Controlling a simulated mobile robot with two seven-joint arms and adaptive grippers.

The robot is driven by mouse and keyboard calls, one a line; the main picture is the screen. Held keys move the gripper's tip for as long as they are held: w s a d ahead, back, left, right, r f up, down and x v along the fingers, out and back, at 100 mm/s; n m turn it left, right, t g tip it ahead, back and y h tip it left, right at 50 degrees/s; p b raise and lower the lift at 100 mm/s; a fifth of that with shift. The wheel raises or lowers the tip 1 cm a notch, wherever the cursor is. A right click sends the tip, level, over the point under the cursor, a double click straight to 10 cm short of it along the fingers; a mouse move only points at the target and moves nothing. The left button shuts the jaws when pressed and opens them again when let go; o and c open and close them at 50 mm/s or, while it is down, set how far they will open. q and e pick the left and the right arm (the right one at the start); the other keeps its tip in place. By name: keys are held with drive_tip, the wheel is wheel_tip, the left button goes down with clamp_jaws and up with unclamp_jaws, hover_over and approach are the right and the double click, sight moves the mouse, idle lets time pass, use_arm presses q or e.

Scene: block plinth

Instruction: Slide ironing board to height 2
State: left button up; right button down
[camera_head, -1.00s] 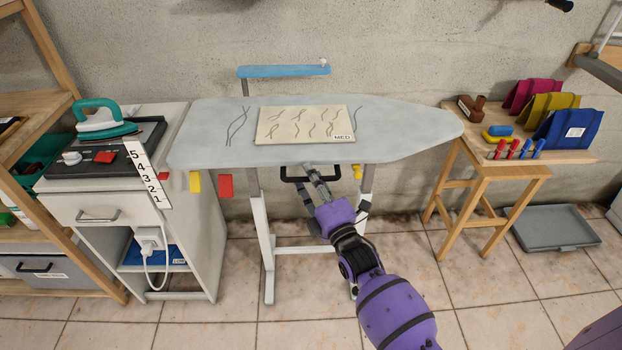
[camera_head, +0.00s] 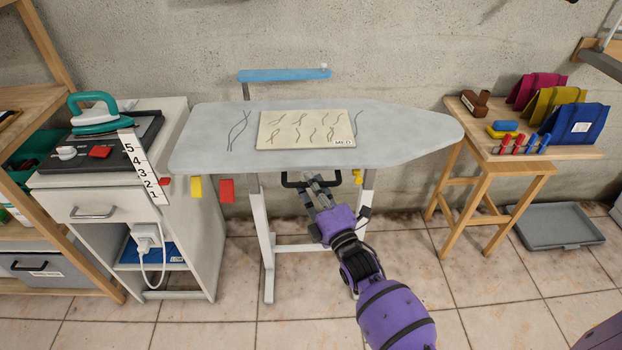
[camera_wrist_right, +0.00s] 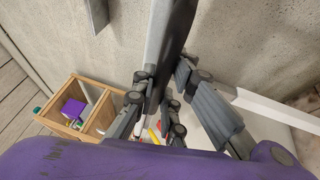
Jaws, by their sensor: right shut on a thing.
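The grey ironing board (camera_head: 400,140) stands level on white legs against the wall. A black handle (camera_head: 290,183) hangs under its front edge. My right gripper (camera_head: 310,179) is shut on this handle; in the right wrist view its fingers (camera_wrist_right: 160,95) flank a dark bar. A white scale (camera_head: 135,155) numbered 5 down to 1 stands at the board's left. A small red marker (camera_head: 165,182) beside the scale sits about level with the 2, though the slanted view makes this inexact. My left gripper is not in view.
A white cabinet (camera_head: 75,180) with a teal iron (camera_head: 100,115) stands close at the left. Floor in front is clear.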

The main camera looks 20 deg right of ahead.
drive_tip(key=shift+f, duration=0.35)
drive_tip(key=c, duration=1.8)
unclamp_jaws()
drive_tip(key=shift+r, duration=0.25)
drive_tip(key=shift+o, duration=0.2)
drive_tip(key=v, duration=1.2)
